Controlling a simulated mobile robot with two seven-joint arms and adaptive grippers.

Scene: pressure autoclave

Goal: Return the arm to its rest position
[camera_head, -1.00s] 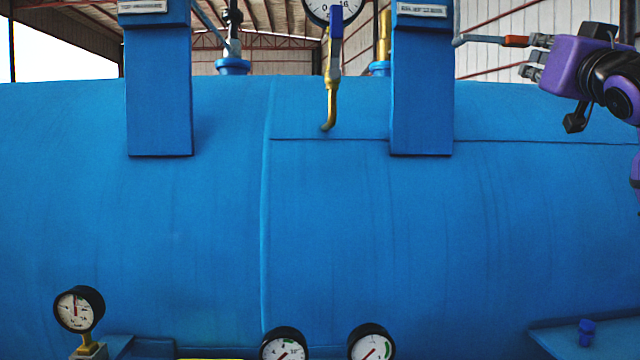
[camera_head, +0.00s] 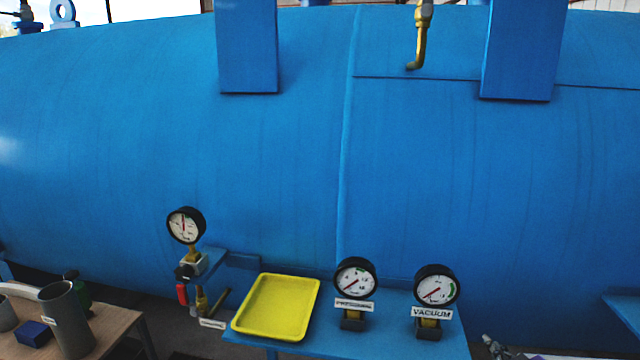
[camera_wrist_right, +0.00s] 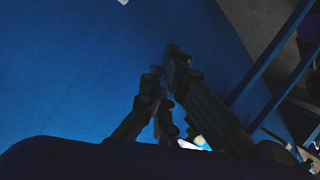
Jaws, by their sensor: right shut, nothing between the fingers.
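My right gripper (camera_wrist_right: 163,82) shows dark in the right wrist view, its fingers together with nothing between them. The big blue autoclave vessel (camera_wrist_right: 75,75) fills the background behind it. In the head view the blue vessel (camera_head: 270,160) spans the picture. No clear part of either arm shows there. A small grey piece (camera_head: 494,347) shows at the bottom edge, and I cannot tell what it is. My left gripper is in neither view.
A blue shelf (camera_head: 385,318) carries a yellow tray (camera_head: 275,307), a gauge (camera_head: 355,279) and a VACUUM gauge (camera_head: 436,287). Another gauge (camera_head: 186,225) stands left of it. A wooden table (camera_head: 112,322) holds a grey cylinder (camera_head: 68,320) and a blue block (camera_head: 33,333). A brass pipe (camera_head: 420,40) hangs above.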

